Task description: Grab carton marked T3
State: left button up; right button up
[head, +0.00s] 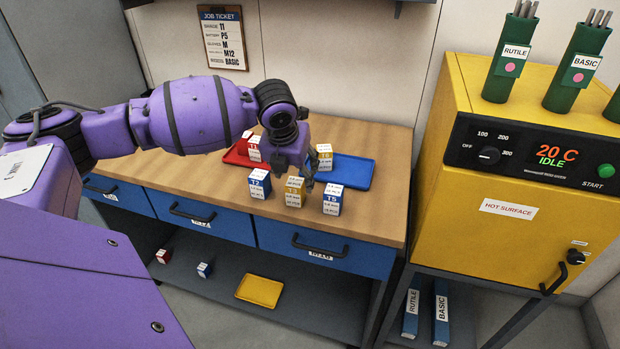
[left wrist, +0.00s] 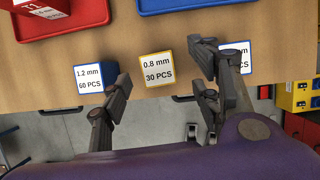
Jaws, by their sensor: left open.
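A small carton with yellow edges and a white label (head: 293,198) stands on the wooden bench top between two blue-edged cartons. Its mark looks like T3 but is small. My left gripper (head: 298,172) is open and empty, just above and behind this carton, hiding part of its top. In the left wrist view the yellow-edged carton (left wrist: 157,68), labelled 0.8 mm, 30 PCS, shows between the spread fingers of the left gripper (left wrist: 160,80). I cannot tell that either finger touches it. My right gripper is not in view.
Carton T2 (head: 259,184) stands close on the left, T5 (head: 332,201) close on the right. Behind are a red tray (head: 235,157) with a red carton (head: 252,149), a blue tray (head: 355,172) and another yellow carton (head: 324,158). A yellow oven (head: 500,240) stands right of the bench.

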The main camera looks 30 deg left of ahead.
aim_at(294, 184)
pick_arm(q)
jog(key=shift+f, duration=0.15)
jog(key=shift+s+a+f, duration=0.1)
jog(key=shift+s+f, duration=0.05)
jog(key=shift+f, duration=0.4)
jog(key=shift+s+a+f, duration=0.1)
jog(key=shift+f, duration=0.4)
jog(key=x, duration=0.4)
jog(key=shift+w+f, duration=0.2)
jog(key=shift+f, duration=0.15)
jog(key=c, duration=1.3)
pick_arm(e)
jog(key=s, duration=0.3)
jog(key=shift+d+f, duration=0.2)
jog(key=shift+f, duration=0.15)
pick_arm(q)
jog(key=shift+r, duration=0.15)
